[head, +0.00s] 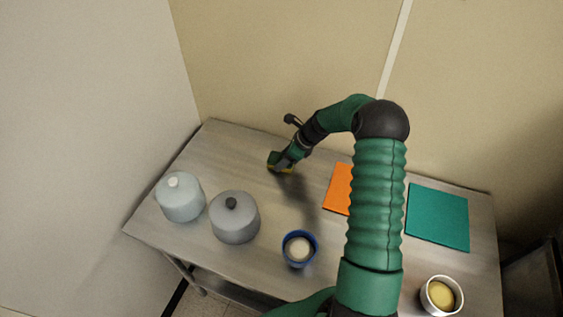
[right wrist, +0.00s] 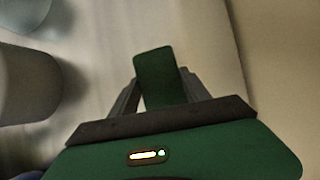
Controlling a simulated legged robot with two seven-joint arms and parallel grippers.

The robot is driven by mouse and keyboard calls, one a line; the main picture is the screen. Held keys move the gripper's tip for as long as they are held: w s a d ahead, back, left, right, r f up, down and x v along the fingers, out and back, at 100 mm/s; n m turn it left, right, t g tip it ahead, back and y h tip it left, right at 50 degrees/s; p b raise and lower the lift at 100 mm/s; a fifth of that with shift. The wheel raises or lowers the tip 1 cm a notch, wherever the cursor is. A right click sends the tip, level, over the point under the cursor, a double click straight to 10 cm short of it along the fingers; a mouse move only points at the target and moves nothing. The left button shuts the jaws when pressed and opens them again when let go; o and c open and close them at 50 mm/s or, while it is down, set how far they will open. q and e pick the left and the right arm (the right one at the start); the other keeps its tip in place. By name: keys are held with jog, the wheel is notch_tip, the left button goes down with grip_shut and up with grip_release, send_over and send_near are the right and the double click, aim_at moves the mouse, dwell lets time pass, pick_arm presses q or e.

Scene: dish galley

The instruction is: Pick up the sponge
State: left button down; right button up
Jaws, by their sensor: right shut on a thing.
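The sponge (head: 273,160), green with a yellow edge, is at the back of the steel table in the head view. My right gripper (head: 282,160) is shut on it, reaching in from the right. In the right wrist view the sponge (right wrist: 154,76) shows as a dark green block between the two fingers (right wrist: 155,95). I cannot tell whether it touches the table or is a little above it. My left gripper is not in view.
On the table (head: 150,228) stand a pale blue lidded pot (head: 180,202), a grey lidded pot (head: 235,222), a blue cup (head: 287,258) and a white bowl (head: 432,304). An orange board (head: 338,190) and a teal board (head: 438,218) lie right. Walls close the back and left.

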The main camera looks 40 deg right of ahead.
aim_at(278, 157)
jog(key=shift+c, duration=1)
jog(key=shift+d, duration=0.1)
jog(key=shift+d+r, duration=0.1)
jog(key=shift+r, duration=0.25)
notch_tip(278, 157, up, 2)
jog(key=shift+r, duration=0.25)
jog(key=s+a+b, duration=0.1)
jog(key=s+a, duration=0.1)
jog(key=s, duration=0.3)
jog(key=s+a+r+b, duration=0.1)
jog(key=s+a, duration=0.1)
jog(key=s, duration=0.3)
jog(key=s+a+b, duration=0.1)
jog(key=s+a, duration=0.1)
jog(key=s, duration=0.2)
jog(key=shift+s+a+r, duration=0.2)
jog(key=shift+s+r, duration=0.15)
jog(key=shift+s, duration=0.05)
